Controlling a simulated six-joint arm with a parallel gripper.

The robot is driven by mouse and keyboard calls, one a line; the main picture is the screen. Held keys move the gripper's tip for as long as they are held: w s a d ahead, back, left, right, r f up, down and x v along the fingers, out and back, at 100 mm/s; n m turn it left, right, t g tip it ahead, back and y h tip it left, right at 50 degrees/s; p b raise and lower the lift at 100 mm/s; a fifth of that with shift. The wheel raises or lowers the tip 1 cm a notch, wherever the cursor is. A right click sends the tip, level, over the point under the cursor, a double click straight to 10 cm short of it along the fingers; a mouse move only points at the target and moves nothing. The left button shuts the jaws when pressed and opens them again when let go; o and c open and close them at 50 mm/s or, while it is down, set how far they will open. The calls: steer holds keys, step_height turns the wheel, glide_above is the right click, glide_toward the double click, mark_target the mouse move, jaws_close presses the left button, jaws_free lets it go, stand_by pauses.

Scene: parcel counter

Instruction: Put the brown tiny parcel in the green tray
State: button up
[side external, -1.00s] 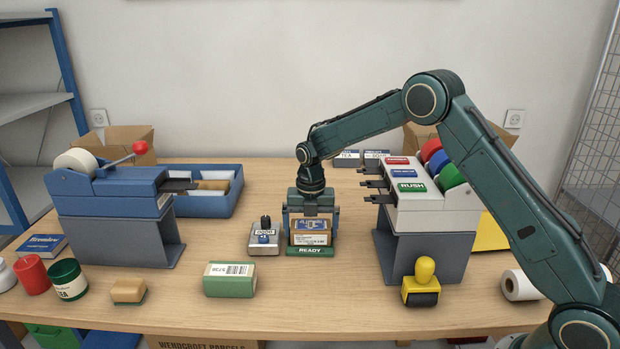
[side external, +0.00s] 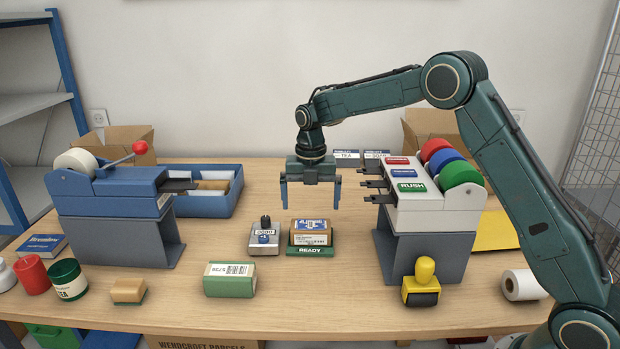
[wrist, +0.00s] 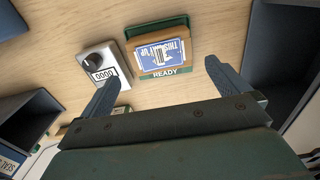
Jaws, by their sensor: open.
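A small brown parcel (side external: 311,233) with a blue label on top and a white label on its front sits on the green READY plate (side external: 310,251) at the table's middle. The wrist view also shows the parcel (wrist: 160,45), its blue label reading "THIS WAY UP". My gripper (side external: 311,203) is open and empty, above and slightly behind the parcel and apart from it. In the wrist view my two fingers (wrist: 160,83) are spread wide with nothing between them. A green tray (side external: 50,337) shows partly below the table's front left edge; its inside is mostly hidden.
A grey device with a knob (side external: 263,242) stands just left of the plate. A green parcel (side external: 230,279), a tan block (side external: 128,290) and a yellow stamp (side external: 422,283) lie in front. A blue machine (side external: 110,205) stands left, a stamp rack (side external: 420,215) right.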

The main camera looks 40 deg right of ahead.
step_height(320, 180, up, 4)
steer(key=shift+r, duration=0.1)
stand_by(0.7)
steer(key=s+a+r+m+t, duration=0.1)
steer(key=s+r+m+t, duration=0.1)
steer(key=s+r+m, duration=0.6)
steer(key=s+r+m+t, duration=0.1)
steer(key=s+r+m, duration=0.45)
steer(key=s, duration=0.55)
steer(key=s+a+f+m+t, duration=0.1)
steer(key=s+f+m, duration=0.3)
steer(key=s+m, duration=0.9)
steer(key=s+t, duration=0.1)
steer(key=s, duration=0.4)
steer(key=shift+t, duration=0.3)
